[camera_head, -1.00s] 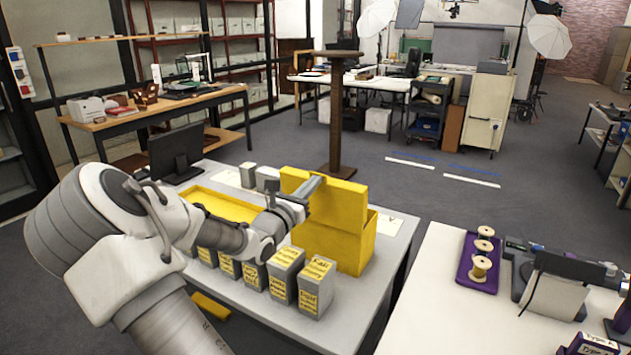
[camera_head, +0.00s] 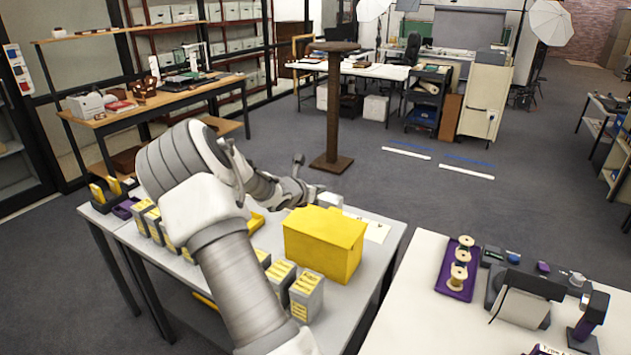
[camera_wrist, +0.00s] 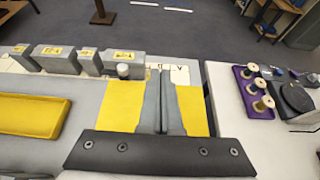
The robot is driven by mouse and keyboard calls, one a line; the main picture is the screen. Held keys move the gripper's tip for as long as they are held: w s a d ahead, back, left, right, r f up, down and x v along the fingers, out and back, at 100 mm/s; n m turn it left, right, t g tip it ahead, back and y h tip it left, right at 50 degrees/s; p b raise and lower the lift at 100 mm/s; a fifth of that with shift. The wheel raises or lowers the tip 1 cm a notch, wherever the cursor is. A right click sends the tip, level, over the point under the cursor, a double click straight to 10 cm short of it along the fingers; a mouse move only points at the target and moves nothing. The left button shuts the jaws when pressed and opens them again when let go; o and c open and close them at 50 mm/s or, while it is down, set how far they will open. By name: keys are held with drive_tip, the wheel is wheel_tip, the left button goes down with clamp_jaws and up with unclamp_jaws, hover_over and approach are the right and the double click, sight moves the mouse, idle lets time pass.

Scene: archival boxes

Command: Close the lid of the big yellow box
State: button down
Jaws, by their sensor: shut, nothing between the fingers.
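The big yellow box (camera_head: 322,258) stands on the grey table, right of my arm in the head view. Its lid (camera_head: 325,225) lies flat across the top, and I see no open gap from here. In the wrist view the yellow lid top (camera_wrist: 110,105) shows on both sides of my fingers. My gripper (camera_wrist: 163,72) is shut and empty, over the yellow surface; I cannot tell whether it touches. In the head view my gripper (camera_head: 310,190) is behind the box, partly hidden by my wrist.
Several grey boxes with yellow labels (camera_head: 306,297) stand along the table's front. A shallow yellow tray (camera_wrist: 30,115) lies left of the box. Grey boxes (camera_wrist: 60,60) stand behind. A white table (camera_head: 400,320) with a purple spool tray (camera_head: 443,287) is to the right.

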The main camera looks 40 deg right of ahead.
drive_tip(key=d+p, duration=0.1)
drive_tip(key=y+b, duration=0.1)
drive_tip(key=b, duration=0.2)
hover_over(336, 210)
drive_tip(key=f, duration=0.9)
drive_tip(key=shift+s+a+f, duration=0.15)
drive_tip(key=shift+a+f, duration=0.15)
drive_tip(key=shift+a, duration=0.05)
drive_tip(key=shift+d+f+b, duration=0.25)
drive_tip(key=shift+f+b, duration=0.25)
drive_tip(key=shift+f, duration=0.15)
drive_tip(key=shift+d+f+b, duration=0.2)
drive_tip(key=shift+f+b, duration=0.25)
drive_tip(key=shift+f, duration=0.15)
drive_tip(key=b+v, duration=0.2)
drive_tip(key=v, duration=1.5)
drive_tip(key=shift+w+a, duration=0.2)
drive_tip(key=shift+w, duration=0.05)
drive_tip(key=shift+a, duration=0.1)
